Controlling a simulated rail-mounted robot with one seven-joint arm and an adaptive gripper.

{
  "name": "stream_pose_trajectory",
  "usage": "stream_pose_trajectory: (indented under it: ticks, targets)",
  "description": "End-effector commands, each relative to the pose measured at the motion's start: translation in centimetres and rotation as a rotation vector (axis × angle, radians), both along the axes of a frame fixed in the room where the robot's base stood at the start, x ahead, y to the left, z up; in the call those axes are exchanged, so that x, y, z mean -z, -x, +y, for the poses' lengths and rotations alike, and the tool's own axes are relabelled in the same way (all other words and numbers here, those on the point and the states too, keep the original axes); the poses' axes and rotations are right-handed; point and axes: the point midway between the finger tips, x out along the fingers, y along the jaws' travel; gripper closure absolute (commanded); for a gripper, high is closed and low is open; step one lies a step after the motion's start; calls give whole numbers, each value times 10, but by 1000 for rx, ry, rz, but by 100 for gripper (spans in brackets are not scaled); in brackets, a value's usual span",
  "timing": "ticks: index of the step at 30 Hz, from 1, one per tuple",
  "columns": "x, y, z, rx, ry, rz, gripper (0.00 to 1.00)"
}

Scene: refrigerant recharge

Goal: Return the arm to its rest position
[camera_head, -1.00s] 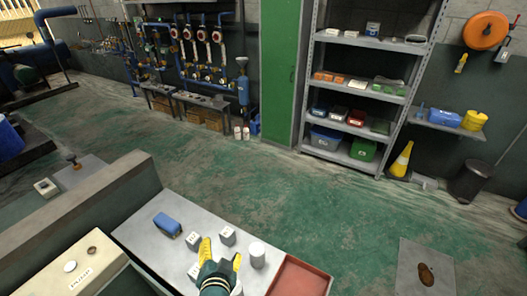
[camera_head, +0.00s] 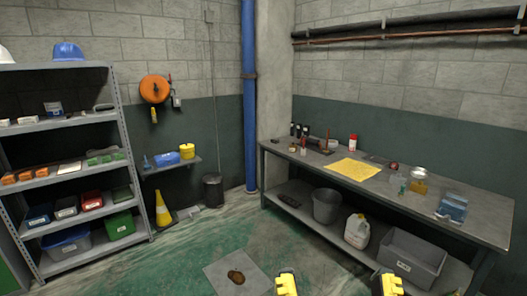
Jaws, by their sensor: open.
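My gripper (camera_head: 338,285) shows at the bottom edge of the head view, right of centre. Only its two yellow fingertips are in view, set wide apart. It is open, with nothing seen between the fingertips. The rest of my arm is out of the picture.
A workbench (camera_head: 420,214) with bottles and a yellow cloth (camera_head: 352,169) stands at the right. A bucket (camera_head: 327,205), a white jug (camera_head: 357,231) and a grey crate (camera_head: 412,262) sit on its lower shelf. Metal shelves (camera_head: 62,123) stand left. A stained floor plate (camera_head: 222,270) lies on open green floor.

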Motion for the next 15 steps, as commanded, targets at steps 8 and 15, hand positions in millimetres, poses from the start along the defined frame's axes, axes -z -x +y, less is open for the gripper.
stream_pose_trajectory:
  ticks: [8, 15]
  targets:
    - [-147, -1, 1, -5, -9, 2, 20]
    - [-236, -1, 1, -8, -14, 4, 20]
